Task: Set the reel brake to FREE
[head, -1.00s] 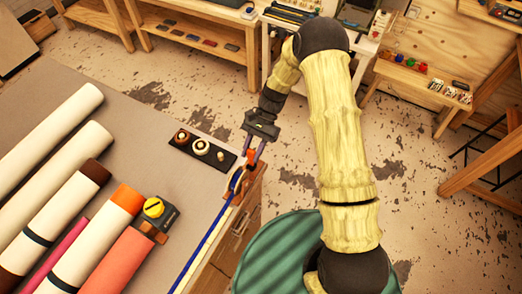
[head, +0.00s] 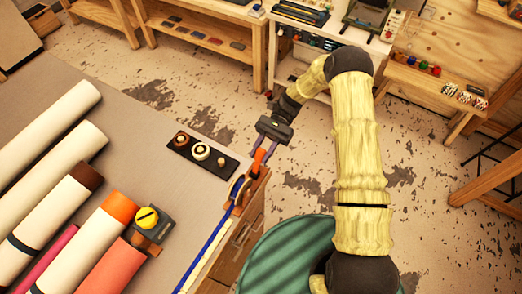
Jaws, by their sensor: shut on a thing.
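The reel brake appears to be the orange lever (head: 258,160) beside a small blue reel (head: 237,186) at the right edge of the grey table (head: 150,115). My gripper (head: 261,153) reaches down from the upper right, with its fingers closed around the upper part of the lever. The fingers partly hide the lever's tip. The lever leans up and to the right. No FREE marking is readable at this size.
A dark tray (head: 207,154) with small round parts lies just left of the reel. A yellow knob (head: 147,217) on a dark box stands near several large rolls (head: 78,247) at lower left. A blue strip (head: 205,252) runs along the table edge.

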